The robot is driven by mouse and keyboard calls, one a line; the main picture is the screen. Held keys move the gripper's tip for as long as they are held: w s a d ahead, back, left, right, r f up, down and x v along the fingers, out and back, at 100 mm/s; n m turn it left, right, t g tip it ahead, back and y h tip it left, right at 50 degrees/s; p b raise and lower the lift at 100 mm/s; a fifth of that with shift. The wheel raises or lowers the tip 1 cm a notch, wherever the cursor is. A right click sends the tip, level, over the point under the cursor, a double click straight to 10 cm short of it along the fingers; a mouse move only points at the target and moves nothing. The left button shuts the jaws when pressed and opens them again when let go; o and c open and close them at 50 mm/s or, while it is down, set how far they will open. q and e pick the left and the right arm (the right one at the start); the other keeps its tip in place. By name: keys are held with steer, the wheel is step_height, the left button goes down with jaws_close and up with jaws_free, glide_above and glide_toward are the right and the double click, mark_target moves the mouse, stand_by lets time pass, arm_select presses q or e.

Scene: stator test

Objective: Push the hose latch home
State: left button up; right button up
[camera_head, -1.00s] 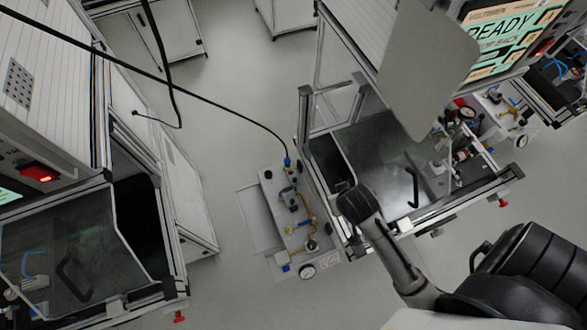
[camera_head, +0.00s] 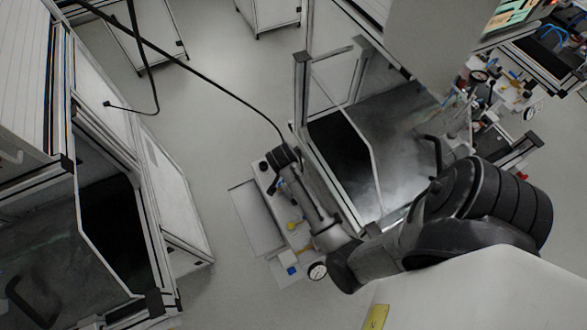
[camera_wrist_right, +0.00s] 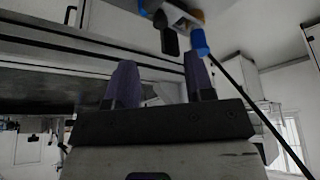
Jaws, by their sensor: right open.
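The black hose (camera_head: 222,97) runs from the upper left to the far end of the white fitting panel (camera_head: 249,196); its end is hidden behind my right wrist. In the right wrist view the hose (camera_wrist_right: 250,98) ends in a blue fitting (camera_wrist_right: 200,42), beside a dark stub (camera_wrist_right: 168,36) and another blue part; I cannot tell which piece is the latch or how it sits. My right gripper (camera_wrist_right: 158,70) is open and empty, its two fingers below the fitting in the picture and apart from it. My left gripper is not in view.
A framed test cell with a clear guard stands right of the panel, close beside my arm. Another cell stands at the left. Bare floor (camera_head: 205,130) lies between them.

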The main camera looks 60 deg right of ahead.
steer(key=b+x, duration=0.1)
steer(key=x, duration=0.8)
steer(key=shift+c, duration=0.5)
steer(key=c, duration=0.4)
jaws_close()
